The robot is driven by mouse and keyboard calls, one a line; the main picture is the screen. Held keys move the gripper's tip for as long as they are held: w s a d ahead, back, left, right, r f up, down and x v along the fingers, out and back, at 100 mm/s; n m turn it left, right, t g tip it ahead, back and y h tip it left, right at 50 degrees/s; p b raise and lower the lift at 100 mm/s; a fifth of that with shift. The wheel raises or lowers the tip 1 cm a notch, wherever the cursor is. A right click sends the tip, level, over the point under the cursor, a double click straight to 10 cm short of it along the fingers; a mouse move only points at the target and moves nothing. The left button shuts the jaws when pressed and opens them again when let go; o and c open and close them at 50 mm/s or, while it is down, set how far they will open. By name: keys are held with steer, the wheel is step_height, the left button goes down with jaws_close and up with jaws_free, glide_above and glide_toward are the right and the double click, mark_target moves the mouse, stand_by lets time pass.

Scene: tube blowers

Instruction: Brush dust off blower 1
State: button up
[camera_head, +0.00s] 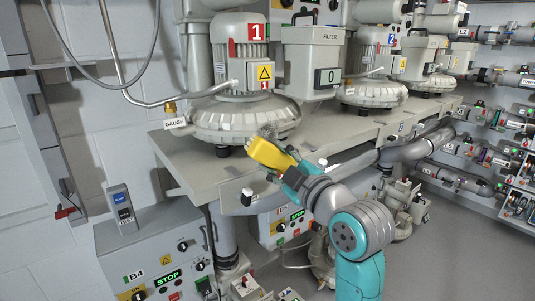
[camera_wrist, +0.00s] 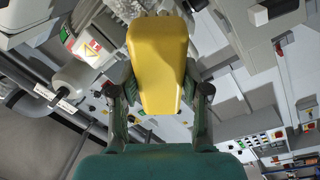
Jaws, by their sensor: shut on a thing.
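Blower 1 (camera_head: 236,112) is a grey blower with a ribbed motor and a red "1" sign, on the grey bench at centre left in the head view. My gripper (camera_head: 281,168) is at the bench's front, just in front of the blower's round housing. It is shut on a yellow brush (camera_head: 268,153), which also fills the middle of the wrist view (camera_wrist: 157,60). The brush points up and left toward the housing. A dark patch (camera_head: 268,130) shows at the brush's far end by the housing; whether it is bristles or dust, and whether it touches, I cannot tell.
A grey filter box (camera_head: 312,58) stands right of blower 1. Blower 2 (camera_head: 375,92) is farther right on the same bench (camera_head: 185,166). A gauge hose with a brass fitting (camera_head: 171,107) runs at left. Control boxes (camera_head: 160,255) sit below the bench. Pipes line the right wall.

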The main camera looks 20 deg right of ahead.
steer(key=shift+w+r, duration=0.15)
steer(key=shift+r, duration=0.05)
steer(key=shift+d+f+x, duration=0.1)
steer(key=shift+d+x, duration=0.05)
steer(key=shift+x, duration=1.25)
steer(key=shift+d+f+x, duration=0.15)
steer(key=shift+x, duration=1.25)
steer(key=shift+x, duration=1.3)
steer(key=shift+d+f, duration=0.15)
steer(key=shift+d, duration=0.1)
